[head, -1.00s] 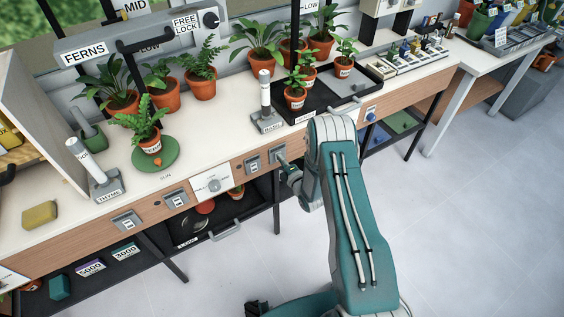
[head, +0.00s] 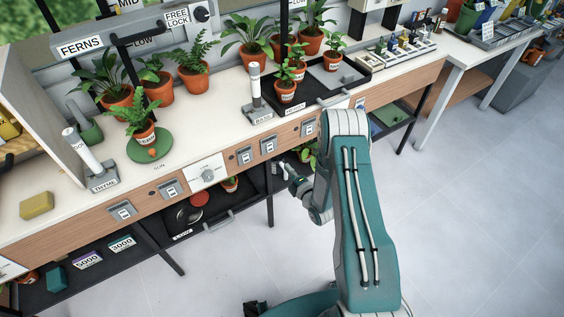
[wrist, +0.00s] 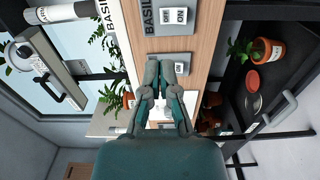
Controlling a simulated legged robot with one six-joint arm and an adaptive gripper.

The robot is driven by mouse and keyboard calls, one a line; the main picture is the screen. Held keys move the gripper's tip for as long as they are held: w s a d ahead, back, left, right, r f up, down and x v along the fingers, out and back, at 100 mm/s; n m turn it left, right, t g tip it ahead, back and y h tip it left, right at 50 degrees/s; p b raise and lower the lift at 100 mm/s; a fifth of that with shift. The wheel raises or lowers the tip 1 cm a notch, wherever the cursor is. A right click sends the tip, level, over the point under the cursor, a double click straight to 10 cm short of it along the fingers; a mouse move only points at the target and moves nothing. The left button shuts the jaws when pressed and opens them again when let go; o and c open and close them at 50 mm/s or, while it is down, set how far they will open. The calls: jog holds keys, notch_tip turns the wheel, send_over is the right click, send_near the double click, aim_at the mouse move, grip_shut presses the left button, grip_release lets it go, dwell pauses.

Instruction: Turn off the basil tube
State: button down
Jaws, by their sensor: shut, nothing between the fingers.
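The basil tube (head: 256,88) stands upright on its labelled grey base at the bench's front edge. In the wrist view, a white tube (wrist: 47,15) lies beside a BASIL label. A BASIL plate (wrist: 147,17) on the wooden front carries a switch (wrist: 173,16) marked OFF and ON; which side is pressed I cannot tell. A second switch (wrist: 178,68) sits just beyond my fingertips in that view. My gripper (wrist: 166,76) is shut and empty, apart from the panel. In the head view my gripper (head: 283,168) hangs in front of and below the paired switches (head: 268,145).
The thyme tube (head: 82,150) stands at left by a plant on a green disc (head: 149,148). A dial (head: 208,175) and more switches line the bench front. A black tray (head: 325,90) holds potted plants.

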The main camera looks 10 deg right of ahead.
jog(key=shift+v, duration=1.25)
jog(key=shift+r, duration=0.2)
jog(key=w+d+r+m+g+h, duration=0.1)
jog(key=w+r+m+g+h, duration=0.15)
jog(key=r, duration=0.75)
jog(key=w+d+r+m+g+h, duration=0.15)
jog(key=r+m, duration=0.25)
jog(key=r, duration=0.6)
jog(key=s+r+m+g+h, duration=0.2)
jog(key=s+r+m, duration=0.15)
jog(key=r, duration=0.35)
jog(key=s+a+r+m+g, duration=0.1)
jog(key=s+r+m+g, duration=0.1)
jog(key=s, duration=0.8)
jog(key=s+a+r+m+g, duration=0.2)
jog(key=s+r+m, duration=0.3)
jog(key=s, duration=0.5)
jog(key=s+a+r+m+g, duration=0.1)
jog(key=s+r+m, duration=0.3)
jog(key=s, duration=0.6)
jog(key=shift+a+m+g, duration=0.3)
jog(key=shift+a+g, duration=0.1)
jog(key=shift+a, duration=0.25)
